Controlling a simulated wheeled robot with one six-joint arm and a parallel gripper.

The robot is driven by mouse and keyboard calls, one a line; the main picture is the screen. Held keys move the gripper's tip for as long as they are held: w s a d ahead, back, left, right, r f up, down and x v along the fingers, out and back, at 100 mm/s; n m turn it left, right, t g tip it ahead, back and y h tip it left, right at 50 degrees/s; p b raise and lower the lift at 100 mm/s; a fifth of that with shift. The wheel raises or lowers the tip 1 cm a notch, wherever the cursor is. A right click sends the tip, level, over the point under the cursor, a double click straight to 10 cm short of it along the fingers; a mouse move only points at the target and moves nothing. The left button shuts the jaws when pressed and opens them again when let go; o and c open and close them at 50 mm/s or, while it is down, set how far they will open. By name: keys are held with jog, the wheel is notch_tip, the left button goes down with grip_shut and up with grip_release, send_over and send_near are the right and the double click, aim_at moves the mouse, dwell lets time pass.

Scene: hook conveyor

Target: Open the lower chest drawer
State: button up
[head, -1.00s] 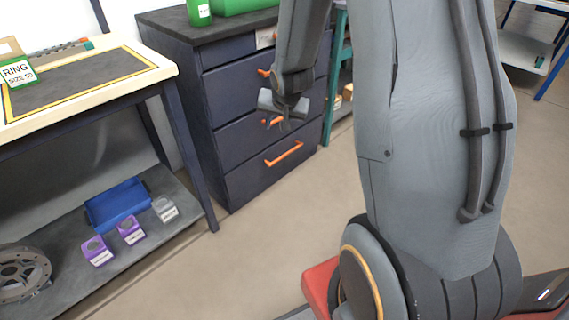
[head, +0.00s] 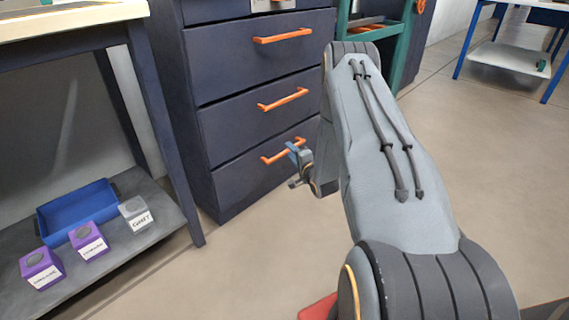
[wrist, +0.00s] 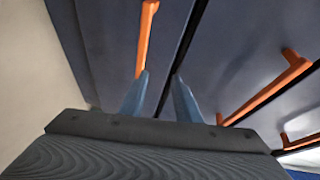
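The lower drawer (head: 245,183) is the bottom dark blue front of the chest and looks flush with it. Its orange bar handle (head: 283,151) also shows in the wrist view (wrist: 147,35). My gripper (head: 292,164) is low in front of the chest, by the right end of this handle in the head view. In the wrist view my two bluish fingers (wrist: 160,88) are apart with nothing held between them. The near end of the handle meets the tip of the left finger in the picture; I cannot tell whether they touch.
Two more orange handles, the middle (head: 283,99) and the upper (head: 283,36), sit above. A workbench at left has a lower shelf with a blue tray (head: 78,214), purple boxes (head: 88,241) and a grey box (head: 135,213). Floor (head: 240,270) before the chest is clear.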

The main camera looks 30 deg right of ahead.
aim_at(287, 150)
notch_tip(287, 150, down, 5)
jog(key=d+m+t+b, duration=0.1)
jog(key=m+b, duration=0.1)
jog(key=w+b, duration=0.1)
jog(key=w, duration=0.1)
jog(key=w+b, duration=0.1)
jog(key=w, duration=0.2)
jog(key=w+b, duration=0.2)
jog(key=shift+w+d+r, duration=0.1)
jog(key=shift+w+d, duration=0.1)
jog(key=shift+d, duration=0.15)
jog(key=shift+c, duration=0.2)
grip_shut()
